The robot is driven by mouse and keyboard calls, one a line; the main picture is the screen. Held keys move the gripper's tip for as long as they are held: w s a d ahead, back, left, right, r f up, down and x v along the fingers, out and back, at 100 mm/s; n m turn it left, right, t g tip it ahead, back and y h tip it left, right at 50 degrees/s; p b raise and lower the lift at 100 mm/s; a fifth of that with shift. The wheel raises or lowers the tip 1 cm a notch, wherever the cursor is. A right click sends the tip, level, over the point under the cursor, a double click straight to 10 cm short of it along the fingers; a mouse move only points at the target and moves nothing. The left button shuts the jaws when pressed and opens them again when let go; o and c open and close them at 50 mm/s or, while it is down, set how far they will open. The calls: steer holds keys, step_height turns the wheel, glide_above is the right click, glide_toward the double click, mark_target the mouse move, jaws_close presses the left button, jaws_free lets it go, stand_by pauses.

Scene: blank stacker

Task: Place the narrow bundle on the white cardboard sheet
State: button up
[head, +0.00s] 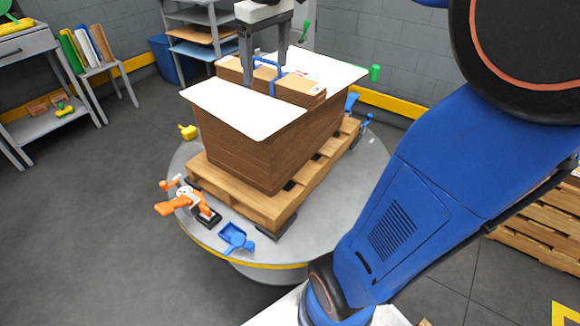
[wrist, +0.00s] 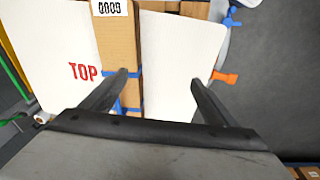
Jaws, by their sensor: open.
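The narrow bundle (head: 300,88) is a long brown cardboard pack with a blue strap. It appears to lie on the white cardboard sheet (head: 228,108), which tops a brown stack (head: 250,150). In the wrist view the bundle (wrist: 117,40) has a printed number label, and the sheet (wrist: 180,55) shows red "TOP" lettering. My gripper (head: 266,76) is open at the bundle. In the wrist view my gripper's (wrist: 158,77) left finger overlaps the bundle and its right finger is over bare sheet. I cannot tell whether the fingers touch anything.
The stack stands on a wooden pallet (head: 240,198) on a round grey turntable (head: 335,215). An orange clamp (head: 178,203) and a blue scoop-like item (head: 235,238) lie at its front left. Shelves (head: 198,30) stand behind. The floor at left is clear.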

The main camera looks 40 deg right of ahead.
steer(key=s+a+f+m+t, duration=0.1)
steer(key=s+a+f, duration=0.2)
steer(key=s+f, duration=0.5)
steer(key=s+a+f+m+t, duration=0.1)
steer(key=s+a+f, duration=0.3)
steer(key=s+f, duration=0.4)
steer(key=s+t, duration=0.1)
steer(key=s, duration=0.3)
steer(key=shift+f+m, duration=0.25)
steer(key=shift+m, duration=0.05)
steer(key=shift+c, duration=0.7)
